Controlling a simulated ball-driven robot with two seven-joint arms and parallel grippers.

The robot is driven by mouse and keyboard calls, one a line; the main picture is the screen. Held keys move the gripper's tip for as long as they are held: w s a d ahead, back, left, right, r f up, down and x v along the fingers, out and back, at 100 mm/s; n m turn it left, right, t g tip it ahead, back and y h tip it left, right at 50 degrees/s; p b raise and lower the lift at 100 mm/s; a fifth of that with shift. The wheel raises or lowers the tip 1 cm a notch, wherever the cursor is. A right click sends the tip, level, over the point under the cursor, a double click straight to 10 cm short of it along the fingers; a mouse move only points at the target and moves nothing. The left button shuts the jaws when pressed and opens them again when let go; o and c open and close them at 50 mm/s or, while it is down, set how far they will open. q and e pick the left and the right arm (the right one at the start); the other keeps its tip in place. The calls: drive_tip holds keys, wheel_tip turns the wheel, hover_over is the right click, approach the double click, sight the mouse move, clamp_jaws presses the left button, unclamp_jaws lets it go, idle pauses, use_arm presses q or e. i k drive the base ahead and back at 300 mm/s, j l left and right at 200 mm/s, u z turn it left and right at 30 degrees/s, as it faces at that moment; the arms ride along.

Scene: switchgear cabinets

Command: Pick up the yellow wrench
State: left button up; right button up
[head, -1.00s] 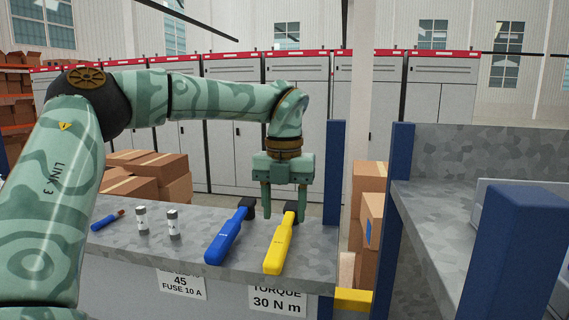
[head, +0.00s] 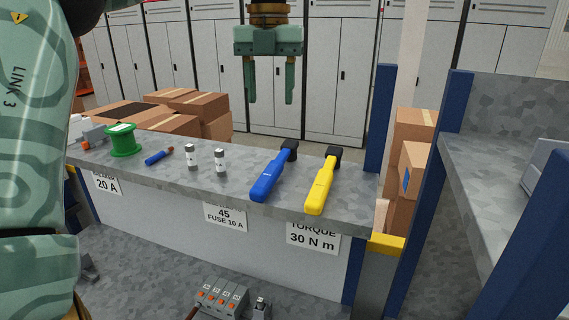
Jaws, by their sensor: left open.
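The yellow wrench (head: 321,188) lies on the grey speckled shelf (head: 228,189) near its right end, with its dark head toward the back and its handle at the front edge. A blue wrench (head: 268,180) lies just to its left, apart from it. My left gripper (head: 270,101) points down with its fingers apart and nothing between them. In the picture it is above and left of the yellow wrench, over the far side of the shelf and not touching anything. My right gripper is not in the view.
Two small fuses (head: 192,158), a screwdriver (head: 158,156) and a green spool (head: 123,140) stand or lie left of the wrenches. A blue post (head: 384,112) rises at the shelf's right end. Cardboard boxes (head: 180,110) and grey cabinets (head: 340,60) are behind.

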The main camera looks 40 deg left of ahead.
sight(314, 205)
drive_tip(key=u, duration=1)
